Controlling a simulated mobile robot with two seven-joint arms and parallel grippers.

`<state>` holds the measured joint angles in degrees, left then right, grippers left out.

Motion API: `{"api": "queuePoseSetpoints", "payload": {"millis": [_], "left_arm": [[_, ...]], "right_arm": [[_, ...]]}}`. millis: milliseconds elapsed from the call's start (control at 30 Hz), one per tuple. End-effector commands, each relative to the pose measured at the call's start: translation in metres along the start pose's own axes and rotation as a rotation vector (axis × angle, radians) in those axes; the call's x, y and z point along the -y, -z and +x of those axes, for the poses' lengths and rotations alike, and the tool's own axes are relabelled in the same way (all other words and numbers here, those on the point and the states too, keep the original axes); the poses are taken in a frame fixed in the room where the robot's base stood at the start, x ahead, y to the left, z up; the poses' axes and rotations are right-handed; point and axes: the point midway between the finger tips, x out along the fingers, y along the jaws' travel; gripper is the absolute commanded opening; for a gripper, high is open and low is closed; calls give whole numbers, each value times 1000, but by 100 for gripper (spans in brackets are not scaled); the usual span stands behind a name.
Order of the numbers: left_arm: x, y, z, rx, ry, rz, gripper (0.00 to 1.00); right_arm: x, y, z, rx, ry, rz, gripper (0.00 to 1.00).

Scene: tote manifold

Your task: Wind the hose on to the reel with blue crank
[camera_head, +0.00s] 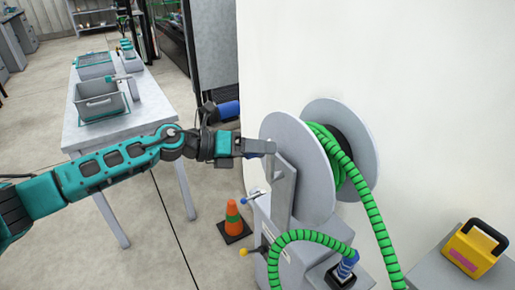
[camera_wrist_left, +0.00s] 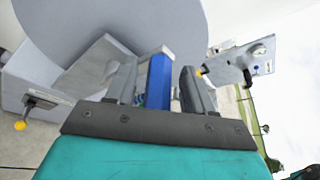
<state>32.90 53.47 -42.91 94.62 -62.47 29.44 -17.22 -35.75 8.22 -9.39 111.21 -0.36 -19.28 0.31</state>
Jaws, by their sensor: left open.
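The hose reel (camera_head: 297,165) has two grey discs, with green ribbed hose (camera_head: 340,160) wound between them and hanging down to the right. The reel's blue crank handle (camera_wrist_left: 159,80) stands between the two fingers of my left gripper (camera_wrist_left: 158,88) in the wrist view. The fingers are open. The left finger is close beside the handle, and a gap shows on the right; I cannot tell if either touches. In the head view my left gripper (camera_head: 256,147) is at the near disc's left side and mostly hides the handle. My right gripper is not in view.
A grey stand carries the reel, with a yellow knob (camera_head: 243,252) low on its left. An orange cone (camera_head: 233,220) stands on the floor nearby. A table (camera_head: 150,105) with grey bins is behind my arm. A yellow box (camera_head: 474,248) sits at lower right.

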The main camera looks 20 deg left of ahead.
Motion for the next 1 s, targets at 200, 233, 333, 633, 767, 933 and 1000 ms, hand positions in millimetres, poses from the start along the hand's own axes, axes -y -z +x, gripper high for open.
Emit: {"api": "queuePoseSetpoints", "payload": {"millis": [200,233,333,633,767,933,1000], "left_arm": [[-3,1,-14,-1,-5,0,53],[-3,1,-18,-1,-6,1,53],[-4,3,-38,-2,-7,0,53],[-3,3,-99,-4,-5,-1,53],[-2,2,-114,-3,-4,-2,53],[-1,1,-125,-2,-1,-1,53],[0,1,-127,-2,1,-1,53]], "right_arm": [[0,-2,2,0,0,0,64],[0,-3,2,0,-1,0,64],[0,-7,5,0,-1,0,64],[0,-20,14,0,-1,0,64],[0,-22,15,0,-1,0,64],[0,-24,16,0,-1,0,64],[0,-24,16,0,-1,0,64]]}}
